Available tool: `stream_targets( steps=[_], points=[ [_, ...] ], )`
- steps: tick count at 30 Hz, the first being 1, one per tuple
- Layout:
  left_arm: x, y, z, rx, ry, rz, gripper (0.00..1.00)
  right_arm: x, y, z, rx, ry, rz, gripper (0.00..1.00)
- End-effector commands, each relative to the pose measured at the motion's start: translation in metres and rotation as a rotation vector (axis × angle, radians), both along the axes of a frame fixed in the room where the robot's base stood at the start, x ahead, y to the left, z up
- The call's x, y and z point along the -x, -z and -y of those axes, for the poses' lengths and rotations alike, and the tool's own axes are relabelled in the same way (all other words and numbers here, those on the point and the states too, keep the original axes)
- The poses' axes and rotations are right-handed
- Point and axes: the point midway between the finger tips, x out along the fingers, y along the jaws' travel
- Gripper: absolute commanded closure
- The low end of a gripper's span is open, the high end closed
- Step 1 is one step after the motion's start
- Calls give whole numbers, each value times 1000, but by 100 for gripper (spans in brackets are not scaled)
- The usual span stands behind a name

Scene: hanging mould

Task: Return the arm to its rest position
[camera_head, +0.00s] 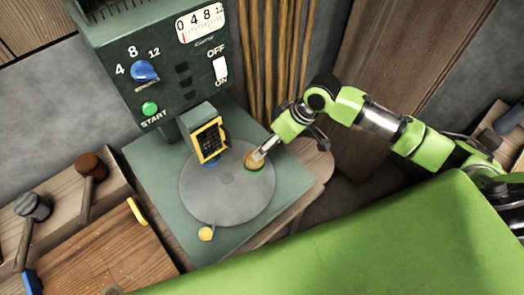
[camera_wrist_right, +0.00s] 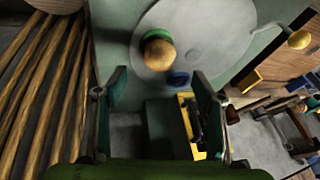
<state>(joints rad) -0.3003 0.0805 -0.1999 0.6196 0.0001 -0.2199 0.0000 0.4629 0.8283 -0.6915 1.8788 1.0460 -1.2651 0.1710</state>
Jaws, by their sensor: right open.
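My right arm (camera_head: 375,122) comes in from the right in the head view, bent, and its far end is over the machine's round grey disc. My right gripper (camera_wrist_right: 162,88) is open in the right wrist view, its two dark fingers apart with nothing held between them. A wooden ball (camera_wrist_right: 159,54) with a green ring sits on the disc, apart from the fingers. In the head view the ball (camera_head: 253,161) shows just beside a metal piece at the arm's end; the fingertips are not clear there. My left gripper is not in view.
The dark green machine (camera_head: 160,75) has a blue knob, a green START button and an ON/OFF switch. A yellow-framed part (camera_head: 209,140) stands behind the disc (camera_head: 225,205). Wooden poles (camera_head: 275,55) stand at the back. Mallets lie on a wooden bench (camera_head: 95,245) at left.

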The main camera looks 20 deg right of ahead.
Motion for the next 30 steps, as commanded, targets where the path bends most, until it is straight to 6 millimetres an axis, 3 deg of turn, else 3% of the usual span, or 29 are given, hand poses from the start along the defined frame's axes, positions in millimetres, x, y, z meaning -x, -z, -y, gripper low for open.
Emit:
stream_targets(
  steps=[7, 20, 23, 30],
  points=[
    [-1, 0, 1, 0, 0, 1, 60, 6, -22, 8, -1, 0, 0, 37],
    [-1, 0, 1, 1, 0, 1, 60, 8, -22, 6, -2, -5, 0, 37],
    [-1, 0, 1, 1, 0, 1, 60, 18, -13, -7, -5, -27, 5, 37],
    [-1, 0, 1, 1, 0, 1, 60, 71, 15, -59, -9, -66, 61, 37]
  ],
)
